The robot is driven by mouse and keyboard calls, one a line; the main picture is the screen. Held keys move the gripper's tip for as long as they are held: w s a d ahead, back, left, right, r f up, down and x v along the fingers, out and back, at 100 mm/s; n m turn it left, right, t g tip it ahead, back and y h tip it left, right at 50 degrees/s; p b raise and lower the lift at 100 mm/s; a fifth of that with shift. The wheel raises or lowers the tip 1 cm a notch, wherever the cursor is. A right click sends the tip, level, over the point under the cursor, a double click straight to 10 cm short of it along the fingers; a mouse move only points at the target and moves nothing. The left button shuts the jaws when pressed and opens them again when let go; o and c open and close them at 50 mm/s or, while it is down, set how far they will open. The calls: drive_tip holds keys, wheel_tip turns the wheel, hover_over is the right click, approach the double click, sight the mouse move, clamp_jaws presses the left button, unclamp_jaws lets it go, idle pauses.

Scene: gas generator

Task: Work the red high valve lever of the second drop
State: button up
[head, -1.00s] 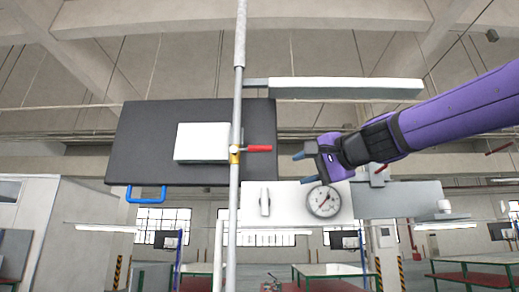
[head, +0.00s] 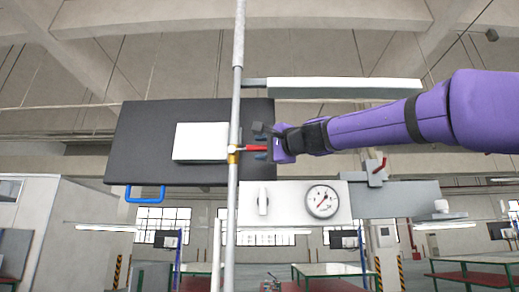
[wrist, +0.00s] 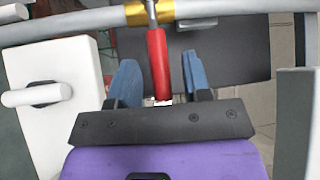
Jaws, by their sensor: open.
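The red valve lever (head: 256,148) sticks out to the right from a brass valve (head: 233,155) on the vertical grey pipe (head: 237,80). In the wrist view the red lever (wrist: 158,62) lies between the two blue fingers of my open gripper (wrist: 160,85), with a gap on each side. The brass valve body (wrist: 150,12) is at the top of that view, beyond the fingertips. In the head view my gripper (head: 262,143) comes from the right and its fingers overlap the lever's outer end.
A black panel (head: 130,150) with a white box (head: 201,142) stands behind the pipe. Below are a white panel with a pressure gauge (head: 322,201) and a white handle (head: 263,201). Another red lever (head: 380,165) is at the right. A pale bar (head: 345,88) runs above my arm.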

drive_tip(key=shift+w+a+r, duration=0.1)
drive_tip(key=shift+w+a, duration=0.4)
drive_tip(key=shift+c, duration=0.2)
clamp_jaws()
drive_tip(key=shift+d, duration=0.1)
